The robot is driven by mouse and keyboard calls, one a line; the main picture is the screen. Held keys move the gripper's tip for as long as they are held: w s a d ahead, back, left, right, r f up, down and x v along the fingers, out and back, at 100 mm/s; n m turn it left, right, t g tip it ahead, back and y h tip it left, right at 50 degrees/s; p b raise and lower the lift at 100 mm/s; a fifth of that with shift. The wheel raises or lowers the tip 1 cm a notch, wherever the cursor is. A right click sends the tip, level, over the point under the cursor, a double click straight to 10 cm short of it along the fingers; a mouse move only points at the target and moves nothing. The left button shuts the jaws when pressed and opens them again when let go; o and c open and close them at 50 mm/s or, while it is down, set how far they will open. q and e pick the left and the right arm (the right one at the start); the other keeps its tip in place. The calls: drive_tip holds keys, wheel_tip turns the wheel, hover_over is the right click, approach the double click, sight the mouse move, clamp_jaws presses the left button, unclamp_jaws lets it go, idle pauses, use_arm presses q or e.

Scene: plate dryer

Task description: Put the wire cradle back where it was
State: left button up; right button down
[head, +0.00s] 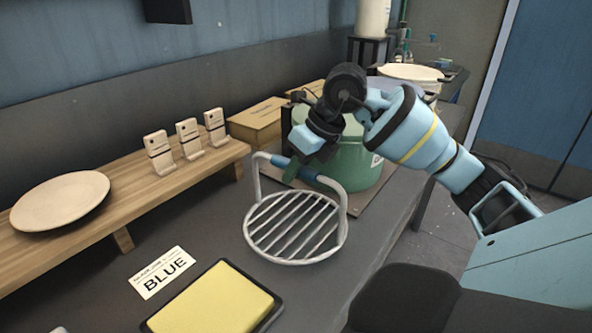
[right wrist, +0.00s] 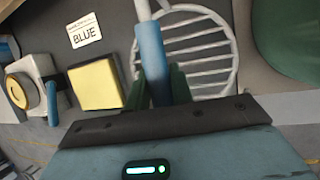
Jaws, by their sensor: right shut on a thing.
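The wire cradle (head: 297,226) is a round white rack of parallel bars with an upright looped handle. The blue sleeve on its handle shows in the right wrist view (right wrist: 151,55). My right gripper (head: 298,170) comes in from the right and is shut on the handle near the blue sleeve. The rack hangs or rests roughly level over the dark worktop (head: 205,232); I cannot tell whether it touches. A yellow pad in a black tray (head: 212,303) and a white card reading BLUE (head: 162,272) lie to its left. My left gripper is out of view.
A wooden shelf (head: 170,185) carries a beige plate (head: 60,201) and several small pale holders (head: 188,138). A green drum (head: 356,165) stands close behind the cradle on the right, with cardboard boxes (head: 257,121) behind. A grey-white device (right wrist: 33,80) shows in the right wrist view.

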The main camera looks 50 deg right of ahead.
drive_tip(key=shift+f, duration=0.3)
drive_tip(key=shift+f+b, duration=0.25)
drive_tip(key=shift+b, duration=0.1)
drive_tip(key=c, duration=1.2)
unclamp_jaws()
drive_tip(key=shift+c, duration=0.2)
drive_tip(key=shift+r, duration=0.2)
drive_tip(key=p+v, duration=0.2)
drive_tip(key=v, duration=1)
drive_tip(key=shift+r, duration=0.4)
